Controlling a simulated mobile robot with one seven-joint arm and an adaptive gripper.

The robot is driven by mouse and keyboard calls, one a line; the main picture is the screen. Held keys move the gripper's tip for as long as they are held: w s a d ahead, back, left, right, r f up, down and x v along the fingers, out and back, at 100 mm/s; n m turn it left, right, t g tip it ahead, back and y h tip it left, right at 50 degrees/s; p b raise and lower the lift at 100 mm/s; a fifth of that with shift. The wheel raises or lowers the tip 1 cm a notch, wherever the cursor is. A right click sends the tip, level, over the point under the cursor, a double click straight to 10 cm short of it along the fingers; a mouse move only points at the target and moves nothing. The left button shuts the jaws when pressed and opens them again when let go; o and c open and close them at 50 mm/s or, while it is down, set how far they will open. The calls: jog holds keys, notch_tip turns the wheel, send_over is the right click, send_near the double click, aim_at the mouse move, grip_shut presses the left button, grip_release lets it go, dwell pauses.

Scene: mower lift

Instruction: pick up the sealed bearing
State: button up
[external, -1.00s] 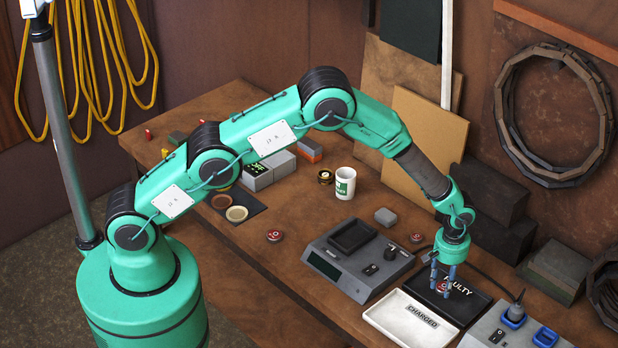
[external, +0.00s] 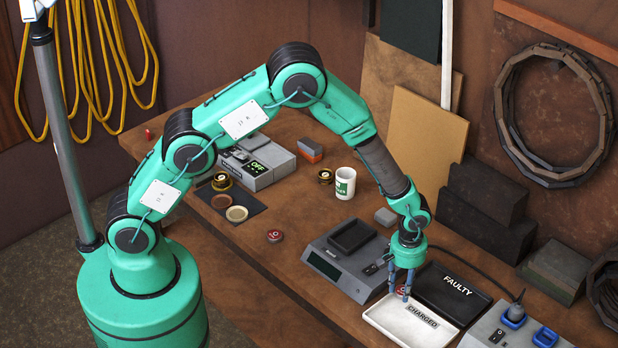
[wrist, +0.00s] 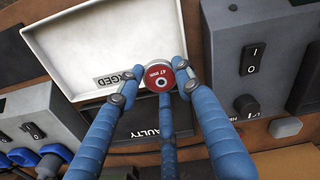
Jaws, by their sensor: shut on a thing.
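My gripper (external: 400,284) has blue fingers and is shut on a small round piece with a red face and a metal rim, which looks like the sealed bearing (wrist: 159,77). A similar red round piece (external: 274,236) lies on the bench left of the grey device.
The grey device (external: 340,273) stands close left of my gripper. A black tray marked FAULTY (external: 440,300) lies behind the white tray. A grey switch box (external: 492,330) is at front right.

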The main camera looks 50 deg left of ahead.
dwell(0.8)
jog(key=shift+n, duration=0.7)
jog(key=w, duration=0.4)
jog(key=w+r, duration=0.1)
jog(key=w, duration=0.7)
jog(key=shift+w+a+r, duration=0.1)
jog(key=shift+w+r, duration=0.1)
jog(key=shift+r, duration=0.15)
notch_tip(320, 180, up, 3)
jog(key=n, duration=0.2)
send_over(444, 258)
jog(key=shift+b, duration=0.4)
jog(key=shift+f, duration=3.05)
jog(key=shift+f, duration=1.9)
jog(key=shift+f, duration=0.15)
